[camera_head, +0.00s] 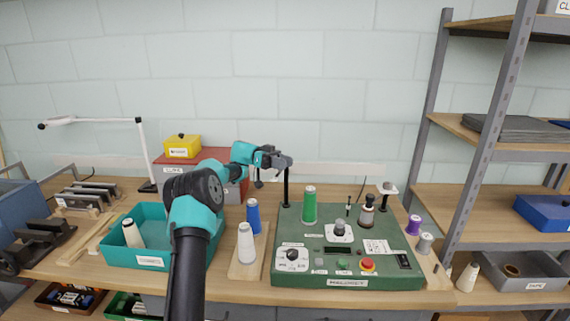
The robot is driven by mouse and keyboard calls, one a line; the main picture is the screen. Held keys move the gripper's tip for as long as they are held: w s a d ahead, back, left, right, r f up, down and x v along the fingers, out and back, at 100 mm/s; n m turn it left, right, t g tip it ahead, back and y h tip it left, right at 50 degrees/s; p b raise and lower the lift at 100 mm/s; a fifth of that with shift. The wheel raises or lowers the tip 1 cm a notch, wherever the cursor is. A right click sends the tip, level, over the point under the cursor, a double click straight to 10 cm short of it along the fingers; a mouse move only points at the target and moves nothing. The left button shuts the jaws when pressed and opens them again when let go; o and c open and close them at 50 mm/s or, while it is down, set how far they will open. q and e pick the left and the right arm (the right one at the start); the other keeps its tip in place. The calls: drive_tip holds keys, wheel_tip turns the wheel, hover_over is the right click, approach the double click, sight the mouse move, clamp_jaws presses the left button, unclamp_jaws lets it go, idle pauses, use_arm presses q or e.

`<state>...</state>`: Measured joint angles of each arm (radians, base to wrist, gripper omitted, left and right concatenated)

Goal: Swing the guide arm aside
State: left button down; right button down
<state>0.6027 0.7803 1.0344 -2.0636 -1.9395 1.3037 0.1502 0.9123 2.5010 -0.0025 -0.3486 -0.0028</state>
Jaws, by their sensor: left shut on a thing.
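The green machine (345,272) stands on the bench right of centre. A black post (286,188) rises from its back left corner. The dark guide arm (285,161) sits at the top of this post. My left gripper (272,160) is at the guide arm from the left and is shut on it. The exact grip is small and partly hidden by the gripper. A small light piece (258,179) hangs just below the gripper. A green thread cone (309,205) stands on the machine, right of the post. My right gripper is not in view.
A white cone (246,244) and a blue cone (253,216) stand on a wooden board left of the machine. A teal bin (137,261) and a red box (196,157) lie left and behind. Metal shelving (455,150) stands at the right.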

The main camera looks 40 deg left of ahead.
use_arm(q)
drive_tip(key=c, duration=0.8)
unclamp_jaws()
drive_tip(key=shift+o, duration=0.2)
drive_tip(key=shift+r, duration=0.15)
drive_tip(key=s+d+r, duration=0.4)
drive_tip(key=s+d, duration=0.5)
drive_tip(key=s, duration=0.3)
drive_tip(key=shift+s+d+r, duration=0.35)
drive_tip(key=shift+s+r, duration=0.05)
